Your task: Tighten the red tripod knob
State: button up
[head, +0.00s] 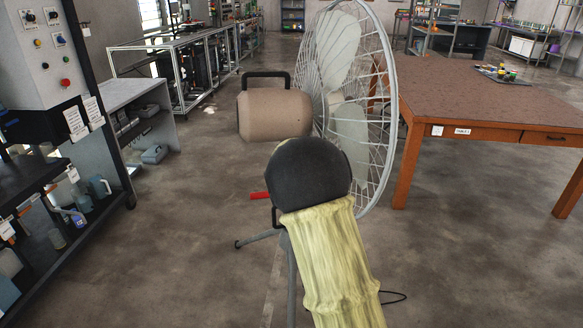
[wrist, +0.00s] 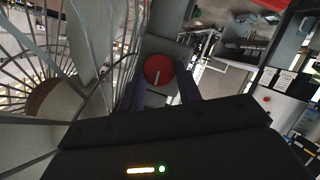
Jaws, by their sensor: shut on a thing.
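The red tripod knob (wrist: 158,69) shows in the wrist view as a round red disc with a pale line on its face. It sits against a grey part of the fan's stand. My gripper (wrist: 162,91) has one dark finger on each side of the knob and is shut on it. Tripod legs (head: 262,238) show below.
A brown table (head: 470,95) stands at the right. A dark shelf unit (head: 95,225) and a grey bench (head: 130,95) are at the left. The floor between is mostly clear; a black cable lies near the stand.

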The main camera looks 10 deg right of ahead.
jog(key=shift+f, duration=0.15)
dwell(0.4)
jog(key=o, duration=1)
jog(key=shift+s, duration=0.1)
jog(key=p+v, duration=0.1)
jog(key=v, duration=1.6)
jog(key=shift+r+p, duration=0.25)
jog(key=shift+p, duration=0.05)
jog(key=shift+d, duration=0.15)
